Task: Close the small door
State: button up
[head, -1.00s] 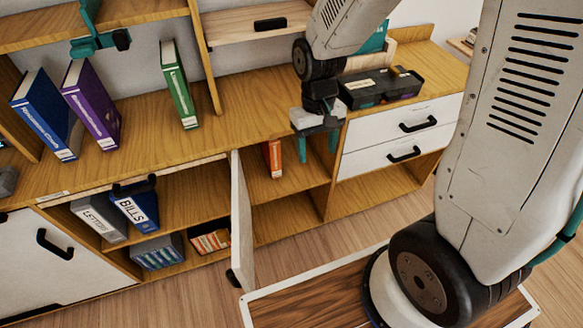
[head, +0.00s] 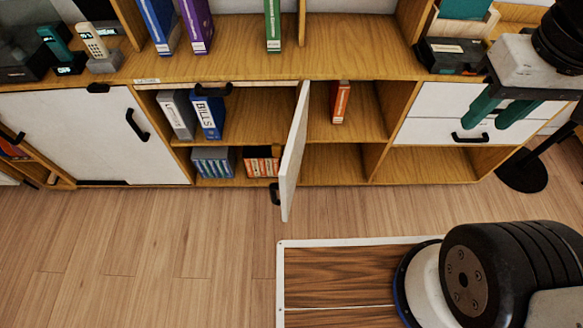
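The small white door (head: 293,155) stands swung open, about edge-on to me, sticking out from the cabinet's upright divider. Its black handle (head: 275,194) is low on its left face. Left of it the open compartment shows binders and boxes; right of it the shelf holds an orange book (head: 340,101). My gripper (head: 498,108) is at the upper right, in front of the white drawers. Its two teal fingers are apart with nothing between them. It is well to the right of the door and not touching it.
A closed white panel (head: 95,135) with a black handle is at the left. A black handle (head: 213,89) shows at the counter edge. White drawers (head: 440,115) stand at the right, near a black lamp base (head: 521,171). The wooden floor (head: 180,255) before the cabinet is clear.

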aim_at(289, 169)
jog(key=k, duration=0.95)
jog(key=u, duration=0.7)
jog(key=i, duration=0.6)
jog(key=u, duration=0.5)
jog(key=i, duration=0.75)
jog(key=z, duration=0.75)
jog(key=i, duration=0.45)
jog(key=z, duration=0.8)
jog(key=k, duration=1.05)
jog(key=u, duration=0.9)
